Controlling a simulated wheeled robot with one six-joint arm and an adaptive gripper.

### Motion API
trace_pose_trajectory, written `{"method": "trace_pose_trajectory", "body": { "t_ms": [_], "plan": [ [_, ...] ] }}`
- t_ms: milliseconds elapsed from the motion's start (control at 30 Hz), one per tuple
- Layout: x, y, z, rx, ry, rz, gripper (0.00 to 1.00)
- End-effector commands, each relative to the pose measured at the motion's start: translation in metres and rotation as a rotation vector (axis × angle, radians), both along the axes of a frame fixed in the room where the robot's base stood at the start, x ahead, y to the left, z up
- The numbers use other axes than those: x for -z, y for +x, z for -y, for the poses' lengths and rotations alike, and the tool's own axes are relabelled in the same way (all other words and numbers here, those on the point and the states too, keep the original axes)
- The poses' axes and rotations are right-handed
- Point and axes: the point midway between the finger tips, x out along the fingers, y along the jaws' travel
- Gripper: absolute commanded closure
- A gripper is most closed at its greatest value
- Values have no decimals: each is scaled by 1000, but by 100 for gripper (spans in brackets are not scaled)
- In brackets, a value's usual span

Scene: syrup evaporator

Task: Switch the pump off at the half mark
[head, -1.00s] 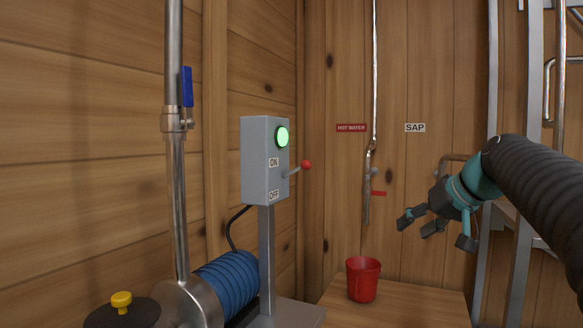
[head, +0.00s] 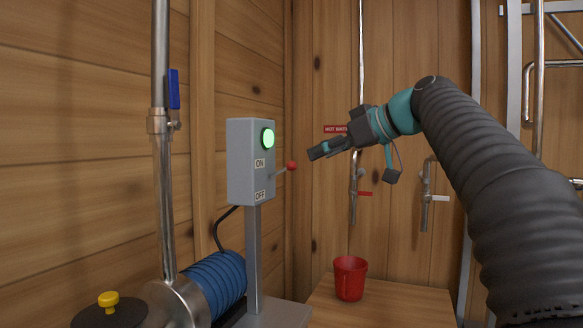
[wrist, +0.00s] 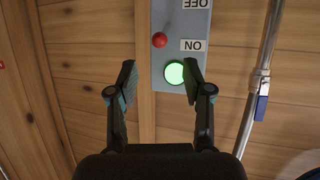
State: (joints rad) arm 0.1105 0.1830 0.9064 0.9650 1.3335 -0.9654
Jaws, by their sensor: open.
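The grey pump switch box (head: 246,150) stands on a post at the left of centre in the head view. Its green lamp (head: 267,138) is lit, and it bears an ON label (head: 259,163) above an OFF label (head: 260,195). A lever with a red knob (head: 292,166) sticks out from its side, between the labels in height. My gripper (head: 318,151) is open, right of the knob and apart from it. In the wrist view the open fingers (wrist: 160,85) point at the box, which looks upside down, with the red knob (wrist: 159,40) beyond them.
A blue pump motor (head: 217,279) sits below the box. A pipe with a blue-handled valve (head: 174,89) stands at left. A red bucket (head: 350,280) rests on a wooden bench (head: 390,305). Taps hang on the back wall, one with a red handle (head: 365,194).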

Motion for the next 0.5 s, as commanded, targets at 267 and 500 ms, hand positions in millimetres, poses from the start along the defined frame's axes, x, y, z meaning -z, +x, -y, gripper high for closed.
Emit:
{"method": "trace_pose_trajectory", "body": {
  "t_ms": [267,500],
  "plan": [
    [21,30,-39,-1,1,-3,50],
    [33,48,-63,1,0,-2,50]
  ]
}}
